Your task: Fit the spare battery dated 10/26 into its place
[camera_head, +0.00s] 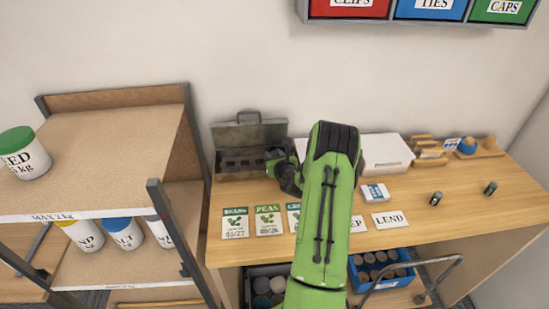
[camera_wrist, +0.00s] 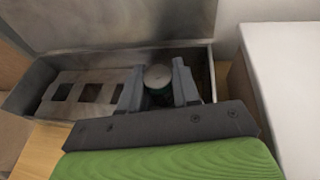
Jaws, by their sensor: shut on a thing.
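A grey metal box (camera_head: 222,138) stands open at the back of the bench, lid up. In the wrist view the box (camera_wrist: 35,85) holds a grey insert (camera_wrist: 108,88) with several dark square openings. In the head view my arm partly covers the gripper. Two dark batteries with green parts, a nearer one (camera_head: 436,198) and a farther one (camera_head: 490,188), stand on the bench at right; their dates are unreadable.
A white case (camera_head: 386,153) stands right of the box. Seed packets (camera_head: 236,222), a small blue-and-white box (camera_head: 375,193) and a LEND card (camera_head: 390,219) lie in front. A shelf (camera_head: 110,150) stands left. The bench's right front is mostly clear.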

